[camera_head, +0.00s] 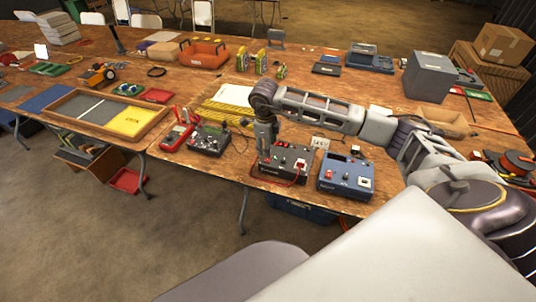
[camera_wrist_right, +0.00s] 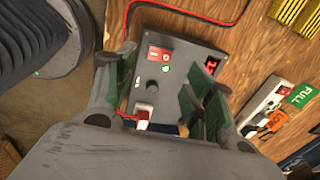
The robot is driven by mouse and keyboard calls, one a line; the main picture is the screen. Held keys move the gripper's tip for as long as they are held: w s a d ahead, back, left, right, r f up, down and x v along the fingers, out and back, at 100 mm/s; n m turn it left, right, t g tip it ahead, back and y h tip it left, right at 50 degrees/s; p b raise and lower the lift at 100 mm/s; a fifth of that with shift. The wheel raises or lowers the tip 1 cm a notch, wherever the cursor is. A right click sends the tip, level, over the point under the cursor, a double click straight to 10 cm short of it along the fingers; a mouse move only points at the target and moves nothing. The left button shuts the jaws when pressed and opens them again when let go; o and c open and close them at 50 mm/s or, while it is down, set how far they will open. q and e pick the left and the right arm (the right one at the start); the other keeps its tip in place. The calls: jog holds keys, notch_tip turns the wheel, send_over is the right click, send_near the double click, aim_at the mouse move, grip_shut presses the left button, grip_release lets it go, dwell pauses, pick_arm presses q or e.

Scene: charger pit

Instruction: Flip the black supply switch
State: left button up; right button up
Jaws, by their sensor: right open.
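The black supply (camera_head: 283,171) is a dark box near the front edge of the table, left of a blue supply (camera_head: 345,176). Its top panel (camera_wrist_right: 182,65) shows in the right wrist view, with a red switch (camera_wrist_right: 158,53), a small pale light beside it, a dark knob (camera_wrist_right: 152,85) and a red lit display (camera_wrist_right: 211,65). My right gripper (camera_head: 265,146) points down at the left part of the black supply. In the right wrist view the gripper (camera_wrist_right: 165,95) is open, with green-padded fingers either side of the panel and nothing gripped. I cannot tell whether the fingertips touch it.
A red cable (camera_wrist_right: 185,10) loops beside the black supply. A grey device (camera_head: 208,139) and a red meter (camera_head: 176,136) stand to its left. A card marked FULL and LOW (camera_wrist_right: 275,115) lies near the supply. A wooden tray (camera_head: 75,122) lies farther left.

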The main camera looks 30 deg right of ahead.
jog(key=shift+w+d+f, duration=0.15)
jog(key=shift+f, duration=1.45)
jog(key=shift+w+d+f, duration=0.1)
jog(key=shift+d+f, duration=0.05)
jog(key=shift+f, duration=1.45)
jog(key=c, duration=1)
jog(key=shift+d+y, duration=0.15)
jog(key=shift+y, duration=0.15)
jog(key=shift+w+d+g+y, duration=0.15)
jog(key=shift+w+g+y, duration=0.1)
jog(key=shift+g+y, duration=0.55)
